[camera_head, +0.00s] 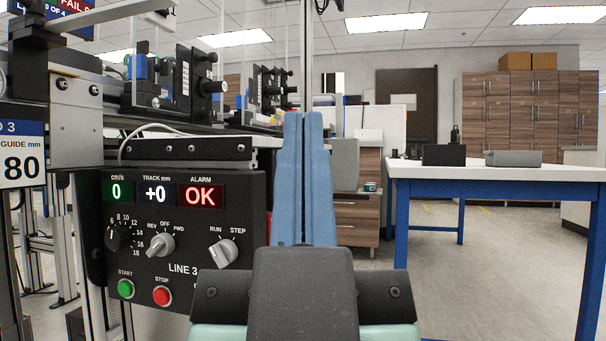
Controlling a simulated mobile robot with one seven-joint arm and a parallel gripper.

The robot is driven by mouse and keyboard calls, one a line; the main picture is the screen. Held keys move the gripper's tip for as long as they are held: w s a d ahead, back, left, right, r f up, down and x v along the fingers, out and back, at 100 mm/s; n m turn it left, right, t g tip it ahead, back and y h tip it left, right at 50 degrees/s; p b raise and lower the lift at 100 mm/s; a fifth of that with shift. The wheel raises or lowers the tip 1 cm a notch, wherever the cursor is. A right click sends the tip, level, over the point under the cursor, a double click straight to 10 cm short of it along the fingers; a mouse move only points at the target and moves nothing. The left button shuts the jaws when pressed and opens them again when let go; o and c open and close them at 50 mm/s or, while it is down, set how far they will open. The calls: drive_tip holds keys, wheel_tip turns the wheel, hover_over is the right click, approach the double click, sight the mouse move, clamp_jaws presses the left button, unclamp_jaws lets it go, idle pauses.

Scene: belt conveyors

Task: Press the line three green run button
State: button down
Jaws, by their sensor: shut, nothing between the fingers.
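The line three control panel (188,262) is a black box on the left, marked LINE 3. Its green button (125,289), labelled START, is at the lower left of the panel. A red STOP button (162,296) sits just right of it. The displays read 0 cm/s, +0 track mm and alarm OK. The mode knob (160,244) sits between REV, OFF and FWD; a RUN/STEP knob (223,253) is to its right. My gripper (306,118) has blue fingers pointing up, shut and empty, to the right of the panel and apart from the green button.
The conveyor frame (76,120) with its fittings stands above and behind the panel. A white table with blue legs (490,170) stands at the right, bearing dark and grey boxes. Wooden cabinets (530,105) stand at the back. Floor between the gripper and the table is clear.

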drive_tip(key=shift+r, duration=0.1)
wheel_tip(320, 180, up, 26)
drive_tip(key=p, duration=2.6)
drive_tip(key=shift+w+d, duration=0.1)
